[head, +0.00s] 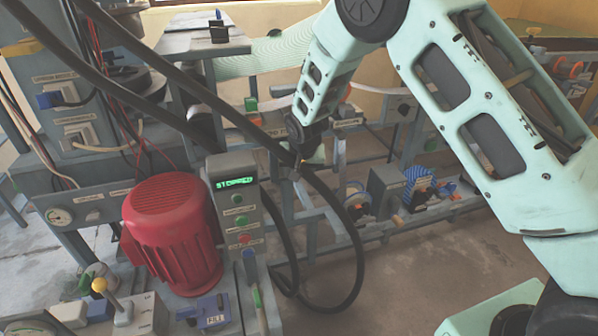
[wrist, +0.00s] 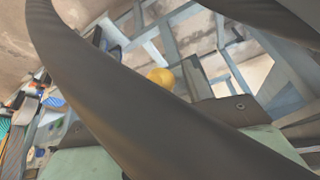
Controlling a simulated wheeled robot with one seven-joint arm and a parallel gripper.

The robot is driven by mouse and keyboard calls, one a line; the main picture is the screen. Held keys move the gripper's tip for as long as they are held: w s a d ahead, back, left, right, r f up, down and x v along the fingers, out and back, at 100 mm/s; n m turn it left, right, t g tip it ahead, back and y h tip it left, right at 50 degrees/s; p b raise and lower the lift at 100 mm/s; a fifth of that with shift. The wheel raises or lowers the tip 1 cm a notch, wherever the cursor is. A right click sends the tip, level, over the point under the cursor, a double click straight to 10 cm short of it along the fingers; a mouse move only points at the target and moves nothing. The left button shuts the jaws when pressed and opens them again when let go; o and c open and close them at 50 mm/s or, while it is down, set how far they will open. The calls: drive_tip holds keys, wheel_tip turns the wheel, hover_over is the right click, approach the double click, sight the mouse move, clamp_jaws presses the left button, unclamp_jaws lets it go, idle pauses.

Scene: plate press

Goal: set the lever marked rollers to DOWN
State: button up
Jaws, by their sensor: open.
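No label that I can read as rollers shows. A lever with a yellow knob (head: 98,286) stands on a small grey box at the lower left of the head view; its label is too small to read. In the wrist view a yellow ball (wrist: 160,77) shows just past a thick dark hose; I cannot tell whether it is the same knob. My gripper (head: 302,166) is open, right of the red motor and well away from the lower-left lever. The hoses partly hide its fingers.
Thick black hoses (head: 357,255) loop down past my gripper, and one crosses most of the wrist view. A red motor (head: 172,228) and a control panel (head: 236,205) reading STOPPED stand at left. A blue block (head: 207,312) marked FILL is in front.

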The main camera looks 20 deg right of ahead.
clamp_jaws()
drive_tip(key=b, duration=0.1)
drive_tip(key=f+t+b, duration=0.1)
drive_tip(key=shift+s+f+b, duration=0.3)
drive_tip(key=shift+b, duration=0.05)
wheel_tip(320, 180, down, 12)
drive_tip(key=t+b, duration=0.9)
drive_tip(key=b, duration=1.2)
drive_tip(key=shift+t+b, duration=0.3)
drive_tip(key=shift+w, duration=0.15)
unclamp_jaws()
